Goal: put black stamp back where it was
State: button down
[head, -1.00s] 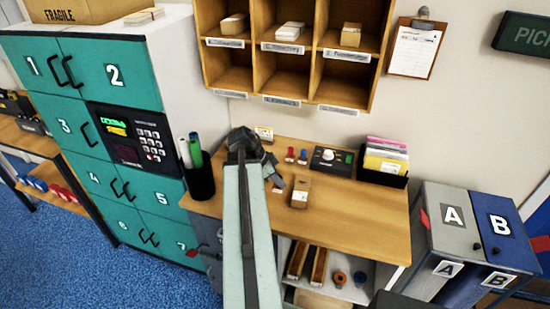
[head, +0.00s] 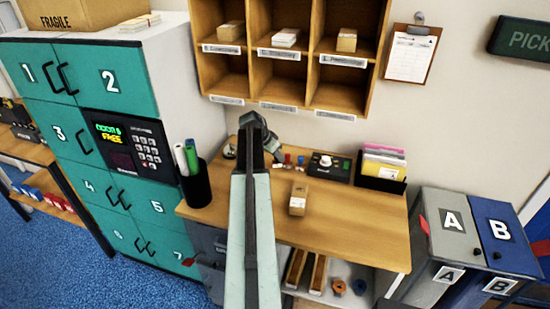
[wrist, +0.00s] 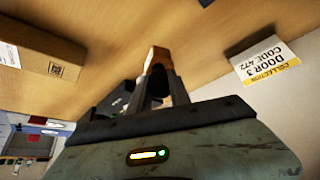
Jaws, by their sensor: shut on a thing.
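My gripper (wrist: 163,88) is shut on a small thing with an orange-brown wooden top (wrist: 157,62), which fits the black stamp. The fingers cover most of it, and I cannot tell whether it touches the desk. A black piece (wrist: 118,100) shows just left of the fingers; I cannot tell whether it belongs to the stamp. In the head view my gripper (head: 276,156) is over the back of the wooden desk (head: 345,212), largely hidden by my arm. A red stamp (head: 288,159) and a blue one (head: 300,161) stand just right of it.
A brown carton (head: 298,198) lies on the desk; it also shows in the wrist view (wrist: 38,50). A "DOOR 3 CODE 472" card (wrist: 265,63) is right of the fingers. A control box (head: 328,167), card holder (head: 380,168) and pen cup (head: 196,183) stand around. The desk's right front is clear.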

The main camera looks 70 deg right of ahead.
jog(key=w+d, duration=0.2)
jog(key=d, duration=0.3)
jog(key=shift+w+f, duration=0.25)
jog(key=shift+w, duration=0.15)
jog(key=f+b, duration=0.4)
jog(key=shift+w+d, duration=0.1)
jog(key=shift+d, duration=0.1)
jog(key=shift+r, duration=0.25)
jog(key=shift+f, duration=0.15)
jog(key=c, duration=1.2)
grip_release()
